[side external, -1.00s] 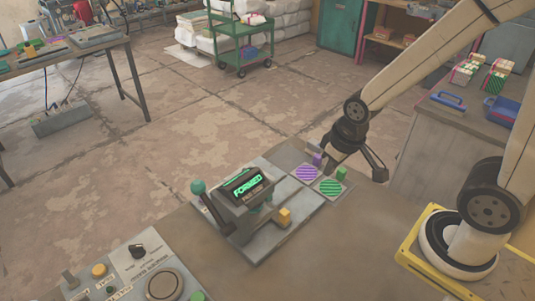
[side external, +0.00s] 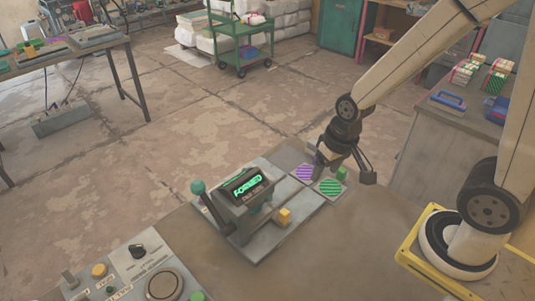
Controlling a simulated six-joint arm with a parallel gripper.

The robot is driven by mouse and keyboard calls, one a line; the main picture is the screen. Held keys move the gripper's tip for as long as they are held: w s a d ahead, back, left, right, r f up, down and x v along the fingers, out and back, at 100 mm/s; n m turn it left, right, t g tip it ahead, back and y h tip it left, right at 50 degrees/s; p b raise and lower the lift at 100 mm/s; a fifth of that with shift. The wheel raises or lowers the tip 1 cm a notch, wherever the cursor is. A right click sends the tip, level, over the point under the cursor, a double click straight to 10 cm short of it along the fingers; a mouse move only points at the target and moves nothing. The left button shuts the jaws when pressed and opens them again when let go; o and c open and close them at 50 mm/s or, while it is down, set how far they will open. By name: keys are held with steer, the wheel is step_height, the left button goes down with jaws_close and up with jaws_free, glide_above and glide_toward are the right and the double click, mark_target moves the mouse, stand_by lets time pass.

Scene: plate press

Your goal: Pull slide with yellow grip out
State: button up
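The yellow grip (side external: 284,216) is a small block at the front right of the press (side external: 248,208), on its grey slide (side external: 266,241). The press display is lit green and seems to read "FORMED". A lever with a teal knob (side external: 198,187) stands at the press's left. My gripper (side external: 344,178) is open, its fingers spread wide, behind and to the right of the yellow grip and apart from it. It hangs near the purple striped plate (side external: 305,173) and the green striped plate (side external: 330,187), with a small green block (side external: 341,173) between the fingers in this view.
A control panel (side external: 128,262) with a knob and buttons lies at the front left. A grey cabinet (side external: 435,155) with a blue tray stands at the right, near the yellow-edged base plate (side external: 408,258). The brown table top in front of the yellow grip is clear.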

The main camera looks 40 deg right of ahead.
mark_target(285, 210)
steer(key=w+a+f+m+g+y, duration=0.2)
steer(key=w+f+m, duration=0.4)
steer(key=m, duration=0.9)
steer(key=shift+a+f+m+y, duration=0.4)
steer(key=shift+a+f+y, duration=0.25)
steer(key=shift+f+y, duration=0.55)
steer(key=shift+f, duration=0.15)
steer(key=shift+x, duration=3.85)
steer(key=shift+c, duration=0.2)
jaws_close()
steer(key=shift+d, duration=0.1)
